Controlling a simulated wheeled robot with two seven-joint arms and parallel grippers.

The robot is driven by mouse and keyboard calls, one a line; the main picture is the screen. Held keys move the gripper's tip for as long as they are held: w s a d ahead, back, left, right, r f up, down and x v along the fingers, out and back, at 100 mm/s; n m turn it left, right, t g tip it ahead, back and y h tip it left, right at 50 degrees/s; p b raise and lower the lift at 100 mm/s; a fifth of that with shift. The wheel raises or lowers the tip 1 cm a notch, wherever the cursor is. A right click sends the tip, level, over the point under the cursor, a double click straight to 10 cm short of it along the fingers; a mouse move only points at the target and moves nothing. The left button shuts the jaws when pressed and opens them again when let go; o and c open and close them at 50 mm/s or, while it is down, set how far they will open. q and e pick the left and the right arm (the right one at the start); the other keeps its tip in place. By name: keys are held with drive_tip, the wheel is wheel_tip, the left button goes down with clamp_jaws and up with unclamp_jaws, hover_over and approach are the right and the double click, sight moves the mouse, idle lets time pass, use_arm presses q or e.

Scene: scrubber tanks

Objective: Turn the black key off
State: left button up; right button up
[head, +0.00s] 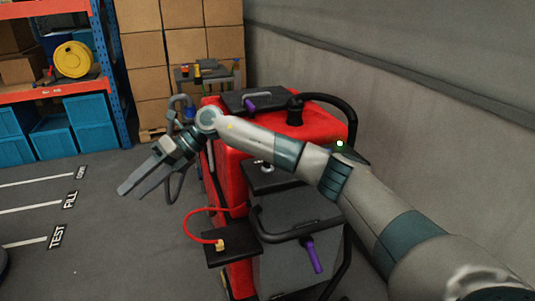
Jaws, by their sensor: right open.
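The red scrubber machine (232,170) stands in the middle, against the grey wall side. I cannot make out a black key on it; my right arm crosses in front of part of the machine and may hide it. A small green light (340,143) shows at a dark part just behind the arm. My right gripper (130,191) is open and empty, left of the machine and apart from it, its fingers pointing down and left. My left gripper is not in view.
The machine carries a black lid (252,101), a black hose (335,103), a grey tank (298,240) with a purple handle (314,255), and a red hose (188,222). Shelves with blue bins (92,122) and stacked cartons (180,45) stand behind.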

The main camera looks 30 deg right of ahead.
drive_tip(key=s+d+r+m+h, duration=0.1)
drive_tip(key=d+r+h, duration=0.3)
drive_tip(key=d, duration=0.7)
drive_tip(key=s+d+r+h, duration=0.1)
drive_tip(key=d+r+h, duration=0.3)
drive_tip(key=d+r, duration=0.3)
drive_tip(key=s+d+r+m+h, duration=0.1)
drive_tip(key=d+r+h, duration=0.2)
drive_tip(key=d, duration=1.4)
wheel_tip(320, 180, up, 3)
drive_tip(key=shift+d+f+m+g+h, duration=0.1)
drive_tip(key=shift+d+m+g+h, duration=0.1)
drive_tip(key=shift+m+g+h, duration=0.15)
drive_tip(key=shift+f, duration=0.2)
wheel_tip(320, 180, down, 8)
drive_tip(key=shift+f, duration=0.2)
wheel_tip(320, 180, down, 9)
drive_tip(key=shift+r+p, duration=0.15)
drive_tip(key=shift+p, duration=0.8)
drive_tip(key=shift+c, duration=0.4)
drive_tip(key=c, duration=1)
